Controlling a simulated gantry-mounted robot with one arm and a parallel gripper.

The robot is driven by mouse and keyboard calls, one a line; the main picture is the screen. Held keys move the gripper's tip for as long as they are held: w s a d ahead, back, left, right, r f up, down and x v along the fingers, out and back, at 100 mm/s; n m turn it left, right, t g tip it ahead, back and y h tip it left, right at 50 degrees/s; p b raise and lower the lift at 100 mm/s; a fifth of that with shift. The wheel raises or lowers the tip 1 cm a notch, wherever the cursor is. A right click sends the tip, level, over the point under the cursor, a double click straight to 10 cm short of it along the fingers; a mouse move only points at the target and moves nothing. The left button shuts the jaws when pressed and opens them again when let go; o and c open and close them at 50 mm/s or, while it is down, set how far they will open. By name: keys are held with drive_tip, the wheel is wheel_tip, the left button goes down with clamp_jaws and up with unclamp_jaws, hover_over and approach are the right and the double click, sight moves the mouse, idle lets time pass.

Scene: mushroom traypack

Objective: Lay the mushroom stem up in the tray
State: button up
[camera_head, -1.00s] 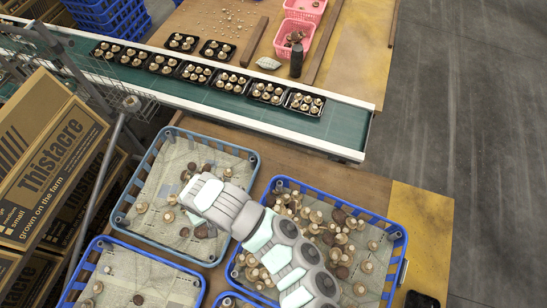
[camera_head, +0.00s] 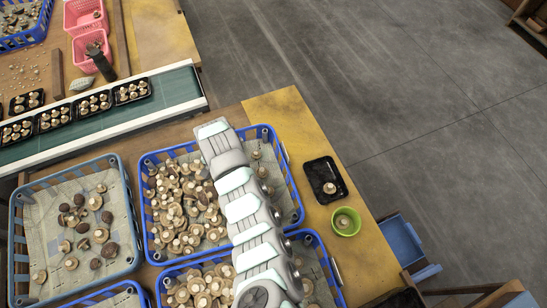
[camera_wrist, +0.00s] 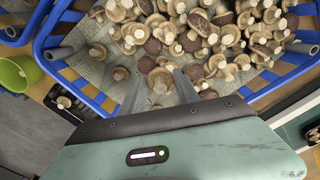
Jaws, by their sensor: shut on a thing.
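The black tray (camera_head: 317,169) lies on the yellow board right of the blue crate in the head view, with one mushroom (camera_head: 329,188) in its lower part. In the wrist view, a corner of a dark tray shows at the left with a mushroom (camera_wrist: 64,102) in it. My gripper (camera_wrist: 160,88) is over the blue crate of mushrooms, its fingers shut on a pale mushroom (camera_wrist: 161,80). Which way its stem points is hard to tell. In the head view my arm hides the gripper and the held mushroom.
The blue crate (camera_head: 147,208) is full of brown and pale mushrooms; its rim lies between my gripper and the tray. A green bowl (camera_head: 345,222) stands just below the tray. Another crate (camera_head: 20,240) stands left. A conveyor (camera_head: 175,95) carries filled trays.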

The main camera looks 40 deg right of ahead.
drive_tip(key=d+f+m+b, duration=0.4)
drive_tip(key=d+m, duration=0.1)
drive_tip(key=d, duration=0.7)
drive_tip(key=m+b, duration=0.6)
drive_tip(key=m, duration=0.1)
hover_over(320, 173)
wheel_tip(320, 173, down, 7)
wheel_tip(320, 173, down, 7)
drive_tip(key=b, duration=0.7)
drive_tip(key=shift+d+f+b, duration=0.1)
drive_tip(key=shift+f+b, duration=0.1)
drive_tip(key=shift+b, duration=0.1)
drive_tip(key=shift+f, duration=0.25)
drive_tip(key=o, duration=1)
